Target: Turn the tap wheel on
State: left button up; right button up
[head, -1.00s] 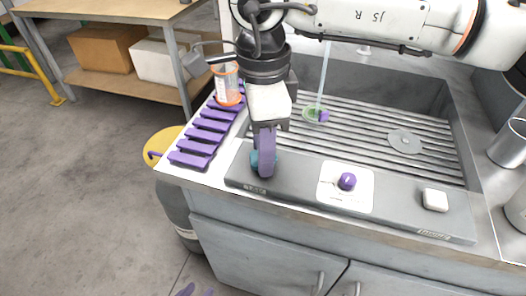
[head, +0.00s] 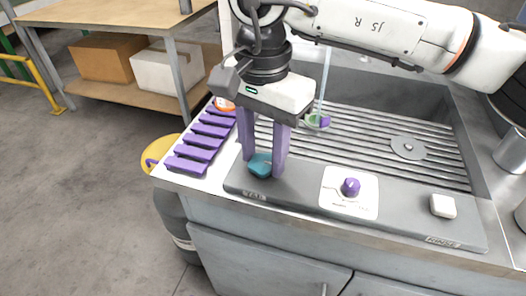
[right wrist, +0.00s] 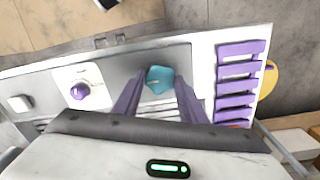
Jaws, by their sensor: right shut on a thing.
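The teal tap wheel (head: 260,166) sits at the left end of the grey panel along the sink's front edge. It also shows in the right wrist view (right wrist: 159,80). My right gripper (head: 263,168) points down from above, its two purple fingers on either side of the wheel. It is shut on the wheel; the exact contact is hard to see. In the right wrist view the fingertips (right wrist: 157,82) flank the wheel. A thin pale-blue water stream (head: 324,75) falls into the sink onto a green and purple brush (head: 317,121). My left gripper is out of view.
A purple knob (head: 350,187) on a white plate and a white block (head: 443,206) sit farther right on the panel. A purple slotted rack (head: 198,148) stands left of the sink, with an orange-rimmed container (head: 224,104) behind it, mostly hidden.

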aim_at(263, 161)
jog(key=shift+r+n, duration=0.1)
jog(key=shift+n, duration=0.3)
jog(key=o, duration=1.1)
jog(key=shift+c, duration=0.2)
notch_tip(263, 161, up, 10)
jog(key=shift+r, duration=0.15)
